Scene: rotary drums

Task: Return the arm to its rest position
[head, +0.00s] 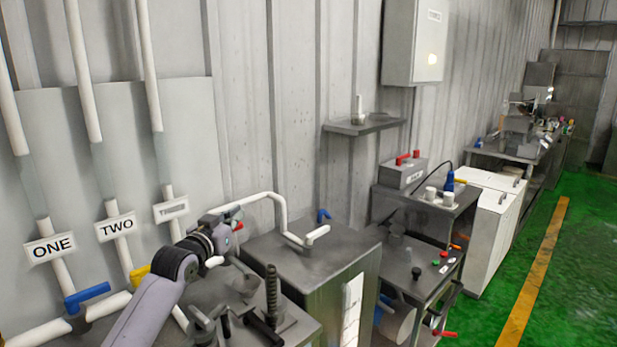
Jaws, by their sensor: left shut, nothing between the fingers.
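My left arm comes in from the lower left and reaches up past the valves on the left. My left gripper (231,217) is at its end, small and dark, in front of the wall panel and left of the white bent pipe (282,212). Its fingers look closed, with nothing held. A small red part shows right beside the gripper; I cannot tell whether they touch. My right gripper is not in view.
Pipes labelled ONE (50,247), TWO (115,227) and a third run down the left wall, with a blue handle (87,298) and a yellow handle (139,273). Metal cabinets (318,253) line the wall. The green floor (575,235) at right is clear.

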